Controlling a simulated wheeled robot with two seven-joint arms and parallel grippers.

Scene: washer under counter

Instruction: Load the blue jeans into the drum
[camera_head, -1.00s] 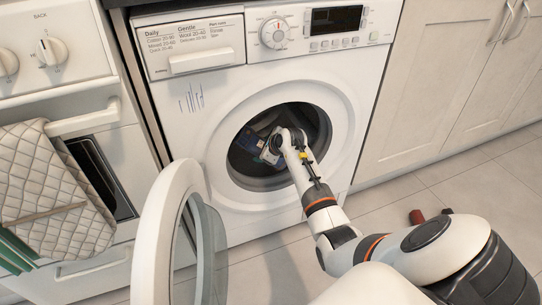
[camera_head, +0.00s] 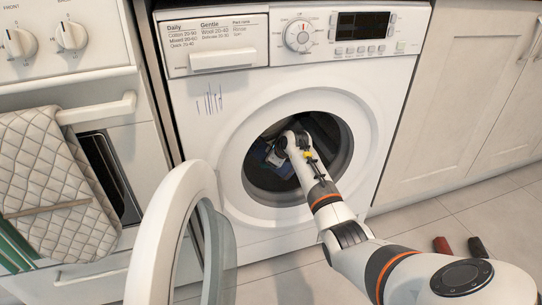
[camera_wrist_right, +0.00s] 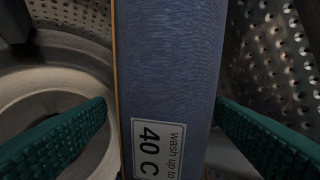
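The blue jeans (camera_wrist_right: 175,60), a folded blue piece with a white "wash up to 40 C" label, fill the middle of the right wrist view. They also show as a dark blue patch in the drum in the head view (camera_head: 279,160). My left gripper is out of view.
The washer door (camera_head: 165,245) stands open at the left of the opening. An oven with a quilted cloth (camera_head: 45,190) is at the left. Cabinets (camera_head: 450,110) stand at the right. Red (camera_head: 441,245) and black (camera_head: 477,247) small items are at lower right.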

